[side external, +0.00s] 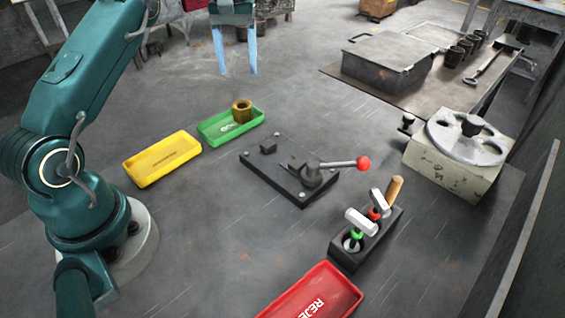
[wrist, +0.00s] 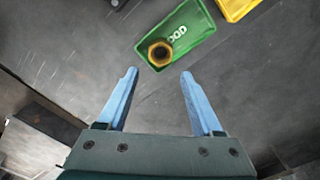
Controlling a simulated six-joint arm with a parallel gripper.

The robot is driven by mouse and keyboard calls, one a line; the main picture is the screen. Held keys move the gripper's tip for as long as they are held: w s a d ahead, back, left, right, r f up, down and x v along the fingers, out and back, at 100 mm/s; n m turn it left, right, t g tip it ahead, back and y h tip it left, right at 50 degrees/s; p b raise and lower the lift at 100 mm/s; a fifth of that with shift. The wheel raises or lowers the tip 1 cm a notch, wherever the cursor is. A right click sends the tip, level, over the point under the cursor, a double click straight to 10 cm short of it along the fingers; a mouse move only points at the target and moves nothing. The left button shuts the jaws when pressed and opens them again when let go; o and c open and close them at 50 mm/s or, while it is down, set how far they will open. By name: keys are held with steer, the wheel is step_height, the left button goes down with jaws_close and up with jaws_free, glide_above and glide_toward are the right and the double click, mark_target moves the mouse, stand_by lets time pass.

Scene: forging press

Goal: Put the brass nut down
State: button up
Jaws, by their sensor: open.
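The brass nut (side external: 242,110) sits in the green tray (side external: 213,134), towards its right end in the side view. In the wrist view the nut (wrist: 160,54) lies in the lower left part of the green tray (wrist: 199,40), ahead of the fingertips. My gripper (side external: 236,72) is open and empty, raised above and apart from the nut. Its two blue fingers (wrist: 159,73) are spread wide in the wrist view, with nothing between them but bare table beyond.
A yellow tray (side external: 160,158) stands left of the green one. A black clamp fixture (side external: 290,172) with a red-knobbed lever lies to the right. A gauge stand (side external: 364,238) and a red tray (side external: 315,296) are nearer the front. A pale block with a handwheel (side external: 455,165) stands right.

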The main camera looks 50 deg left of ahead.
steer(key=s+d+r+m+t, duration=0.35)
steer(key=s+d+r, duration=0.35)
steer(key=d+r, duration=0.3)
steer(key=s+d+f+m+t, duration=0.1)
steer(key=s+d+f+m, duration=0.1)
steer(key=s, duration=0.5)
steer(key=s+d+f+m+t, duration=0.1)
steer(key=s+d+f+m, duration=0.2)
steer(key=s, duration=0.4)
steer(key=shift+d+f, duration=0.7)
steer(key=shift+f, duration=0.25)
